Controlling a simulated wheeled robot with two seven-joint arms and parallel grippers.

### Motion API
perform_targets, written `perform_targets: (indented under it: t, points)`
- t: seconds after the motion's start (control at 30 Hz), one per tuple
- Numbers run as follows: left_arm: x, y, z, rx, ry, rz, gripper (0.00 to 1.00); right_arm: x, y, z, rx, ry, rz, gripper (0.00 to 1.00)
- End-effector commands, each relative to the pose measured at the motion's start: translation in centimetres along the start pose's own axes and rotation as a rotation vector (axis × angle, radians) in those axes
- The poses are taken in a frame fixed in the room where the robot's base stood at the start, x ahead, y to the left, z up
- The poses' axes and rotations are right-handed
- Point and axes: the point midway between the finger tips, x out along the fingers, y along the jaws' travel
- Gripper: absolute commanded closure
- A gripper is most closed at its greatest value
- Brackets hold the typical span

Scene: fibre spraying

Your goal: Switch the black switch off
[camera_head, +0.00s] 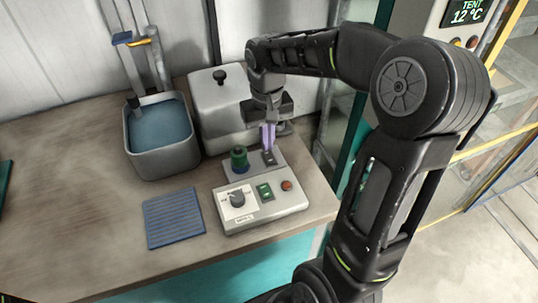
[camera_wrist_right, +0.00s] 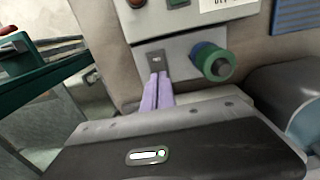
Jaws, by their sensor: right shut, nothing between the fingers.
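A small dark switch (camera_head: 269,158) sits on the raised grey plate at the back of the control box (camera_head: 262,208). It also shows in the right wrist view (camera_wrist_right: 156,60), on its grey plate, just beyond my fingertips. My right gripper (camera_head: 268,148) reaches down from above with its lilac fingers together and empty. The fingertips are at the near edge of the switch in the wrist view (camera_wrist_right: 158,77); I cannot tell whether they touch it. The switch's position is too small to read. My left gripper is not in view.
A green spool-like knob (camera_head: 239,158) stands beside the switch. The box front carries a black dial (camera_head: 237,200), a green rocker (camera_head: 265,192) and a red button (camera_head: 287,185). A grey basin (camera_head: 160,135) and a blue ribbed mat (camera_head: 174,218) are to the left.

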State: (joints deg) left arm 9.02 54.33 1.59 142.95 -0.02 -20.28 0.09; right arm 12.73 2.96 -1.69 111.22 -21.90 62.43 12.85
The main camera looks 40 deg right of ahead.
Motion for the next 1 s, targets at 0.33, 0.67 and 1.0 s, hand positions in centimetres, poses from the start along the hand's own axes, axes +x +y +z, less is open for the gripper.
perform_targets:
  t: [0.33,0.67,1.0]
  points:
    - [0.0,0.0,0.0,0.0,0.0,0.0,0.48,0.0,0.0,0.0,0.0,0.0,0.0,1.0]
    - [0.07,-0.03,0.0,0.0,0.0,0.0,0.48,0.1,0.0,0.0,0.0,0.0,0.0,1.0]
    - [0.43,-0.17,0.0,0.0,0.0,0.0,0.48,0.62,0.0,0.01,0.0,0.0,0.0,1.0]
